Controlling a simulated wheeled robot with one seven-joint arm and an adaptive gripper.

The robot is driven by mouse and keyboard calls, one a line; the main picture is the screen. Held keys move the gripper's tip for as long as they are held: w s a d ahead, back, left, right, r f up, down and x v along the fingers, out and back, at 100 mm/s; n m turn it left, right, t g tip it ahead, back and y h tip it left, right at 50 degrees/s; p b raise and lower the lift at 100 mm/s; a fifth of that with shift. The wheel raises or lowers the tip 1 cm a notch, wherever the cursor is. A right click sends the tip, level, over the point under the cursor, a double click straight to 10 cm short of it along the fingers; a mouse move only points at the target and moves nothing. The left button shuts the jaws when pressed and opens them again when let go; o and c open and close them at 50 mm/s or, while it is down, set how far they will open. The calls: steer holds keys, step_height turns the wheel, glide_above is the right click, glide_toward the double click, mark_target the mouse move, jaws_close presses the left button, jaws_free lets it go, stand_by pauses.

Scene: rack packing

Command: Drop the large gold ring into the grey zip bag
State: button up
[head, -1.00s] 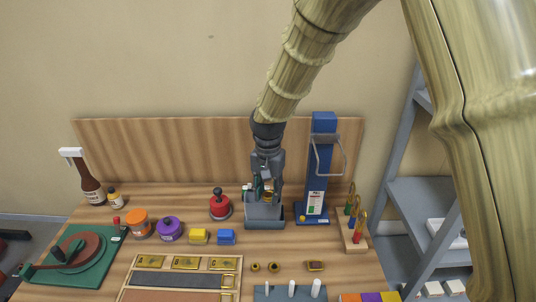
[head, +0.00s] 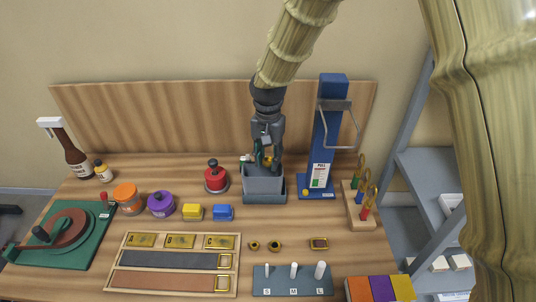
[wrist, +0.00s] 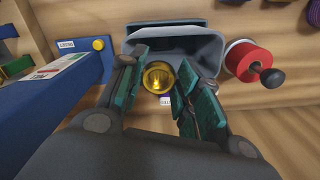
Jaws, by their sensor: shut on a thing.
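The grey zip bag (head: 264,188), an open-topped box-like grey container, stands at the back middle of the table. It also shows in the wrist view (wrist: 190,45), with its opening beyond my fingertips. My gripper (head: 263,160) points down over the bag's mouth. In the wrist view its green-padded fingers (wrist: 161,80) are shut on the large gold ring (wrist: 158,77), a round gold piece. In the head view the ring is a small gold spot mostly hidden by the fingers. I cannot tell how deep the fingertips are in the bag.
A blue stand (head: 321,150) with a metal handle is close at the bag's right. A red stamp-like piece (head: 215,178) is at its left. Bare wood lies just before the bag.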

steer(key=shift+s+f+b, duration=0.3)
steer(key=shift+s+f, duration=0.1)
steer(key=shift+f, duration=0.05)
steer(key=shift+w+f, duration=0.15)
steer(key=shift+w, duration=0.1)
steer(key=o, duration=1)
steer(key=shift+s, duration=0.2)
steer(key=shift+w, duration=0.1)
step_height(320, 180, up, 12)
steer(key=shift+r, duration=0.1)
